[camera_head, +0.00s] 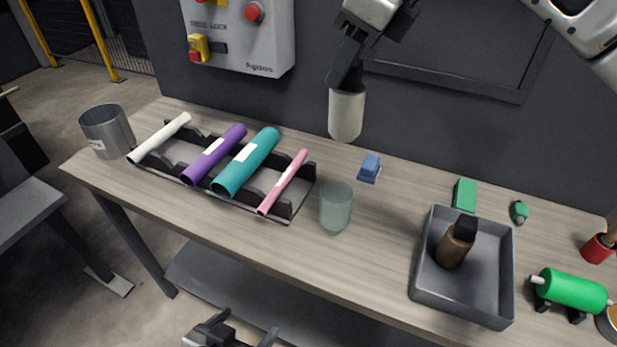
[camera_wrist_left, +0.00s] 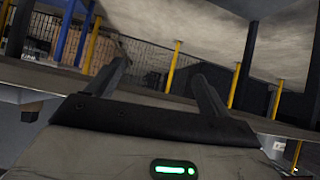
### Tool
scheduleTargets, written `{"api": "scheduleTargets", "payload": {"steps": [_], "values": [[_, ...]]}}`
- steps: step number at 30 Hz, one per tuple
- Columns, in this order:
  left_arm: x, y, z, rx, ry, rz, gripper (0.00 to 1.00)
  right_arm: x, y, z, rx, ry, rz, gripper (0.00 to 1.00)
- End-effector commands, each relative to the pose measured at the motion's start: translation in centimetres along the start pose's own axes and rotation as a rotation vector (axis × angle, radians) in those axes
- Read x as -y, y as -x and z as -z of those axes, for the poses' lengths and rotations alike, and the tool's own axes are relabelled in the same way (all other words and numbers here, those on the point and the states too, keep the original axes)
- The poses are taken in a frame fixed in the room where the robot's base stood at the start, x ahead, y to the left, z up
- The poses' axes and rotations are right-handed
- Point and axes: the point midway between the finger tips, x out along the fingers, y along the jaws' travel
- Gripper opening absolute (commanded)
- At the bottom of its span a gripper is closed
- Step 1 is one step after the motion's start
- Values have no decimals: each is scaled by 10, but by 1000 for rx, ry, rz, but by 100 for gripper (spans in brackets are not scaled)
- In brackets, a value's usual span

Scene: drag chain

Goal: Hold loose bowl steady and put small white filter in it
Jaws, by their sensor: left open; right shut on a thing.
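My right gripper (camera_head: 347,75) is shut on a cream-white cylinder (camera_head: 345,115), perhaps the small white filter, and holds it upright above the back of the table. My left gripper (camera_head: 236,336) is open and empty, low in front of the table's front edge. In the left wrist view its two fingers (camera_wrist_left: 162,85) stand apart with nothing between them. A grey metal pot (camera_head: 112,132) stands at the table's left end. A round metal rim (camera_head: 605,322) is cut off at the right edge. I cannot tell which of these is the loose bowl.
A black rack (camera_head: 282,208) holds white, purple, teal and pink rolls. A translucent cup (camera_head: 336,207) stands beside it. A blue block (camera_head: 370,167) lies behind. A grey tray (camera_head: 481,309) holds a brown bottle (camera_head: 454,245). A green roller (camera_head: 573,290) is at right.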

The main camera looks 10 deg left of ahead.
Motion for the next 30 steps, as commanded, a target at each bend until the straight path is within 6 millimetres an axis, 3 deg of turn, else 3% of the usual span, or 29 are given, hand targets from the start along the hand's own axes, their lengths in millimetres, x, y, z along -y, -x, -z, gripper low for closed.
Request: {"api": "scheduleTargets", "payload": {"steps": [5,15,23,30], "values": [[-4,9,21,-77,168,-26,80,0,0,0,0,0,0,0],[-18,50,88,-290,812,-217,80,0,0,0,0,0,0,0],[-52,23,120,-209,1451,-546,80,0,0,0,0,0,0,0],[-69,-7,148,78,2172,-829,80,0,0,0,0,0,0,0]]}}
